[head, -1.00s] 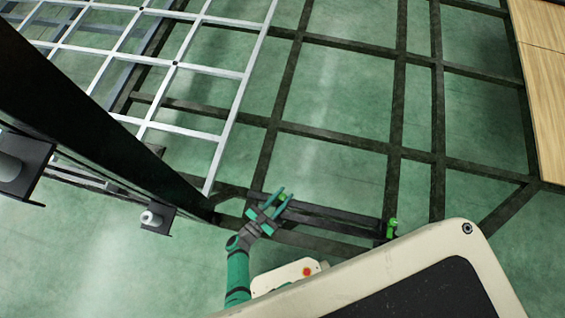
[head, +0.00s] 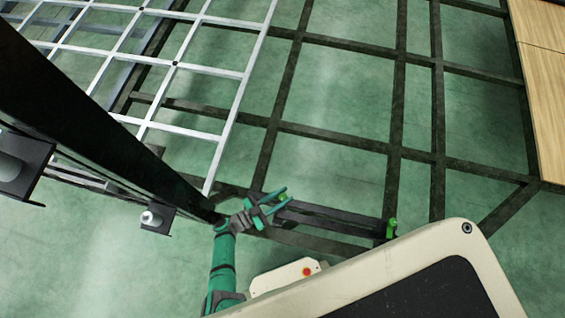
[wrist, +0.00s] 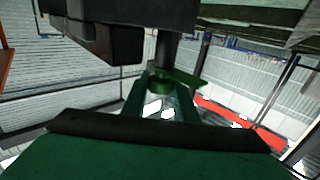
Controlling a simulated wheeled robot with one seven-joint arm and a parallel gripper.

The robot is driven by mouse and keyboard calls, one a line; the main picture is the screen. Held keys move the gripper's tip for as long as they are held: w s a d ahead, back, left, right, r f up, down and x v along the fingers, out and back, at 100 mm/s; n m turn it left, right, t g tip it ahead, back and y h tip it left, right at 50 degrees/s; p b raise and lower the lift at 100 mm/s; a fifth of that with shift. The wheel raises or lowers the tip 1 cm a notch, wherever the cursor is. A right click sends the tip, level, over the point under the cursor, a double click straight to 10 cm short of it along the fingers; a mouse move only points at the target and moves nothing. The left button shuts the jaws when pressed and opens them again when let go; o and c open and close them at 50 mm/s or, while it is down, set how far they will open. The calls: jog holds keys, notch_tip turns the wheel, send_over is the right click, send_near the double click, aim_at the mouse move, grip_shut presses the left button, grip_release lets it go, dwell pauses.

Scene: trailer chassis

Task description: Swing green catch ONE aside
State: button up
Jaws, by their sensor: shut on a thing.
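One green catch (head: 282,197) sits at the left end of a dark bar at the front of the chassis frame, between the fingers of my gripper (head: 279,200). In the wrist view the green catch (wrist: 176,79) hangs under a dark post, and my gripper's two fingers (wrist: 160,100) are closed around it. My fingers partly hide it. A second green catch (head: 391,228) stands at the right end of the same bar, apart from my gripper. I see no label telling which catch is ONE.
The dark chassis frame (head: 330,137) spreads over the green floor. A pale metal grid (head: 190,68) lies at upper left, and a thick black beam (head: 90,120) slants down on the left. Wooden boards (head: 545,80) are at the right edge.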

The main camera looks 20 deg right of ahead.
jog(key=shift+a+f, duration=0.1)
jog(key=shift+a, duration=0.1)
jog(key=o, duration=1)
jog(key=shift+o, duration=0.3)
jog(key=shift+d, duration=0.1)
jog(key=s+a, duration=0.2)
jog(key=a, duration=0.8)
jog(key=shift+a, duration=0.35)
jog(key=shift+w, duration=0.1)
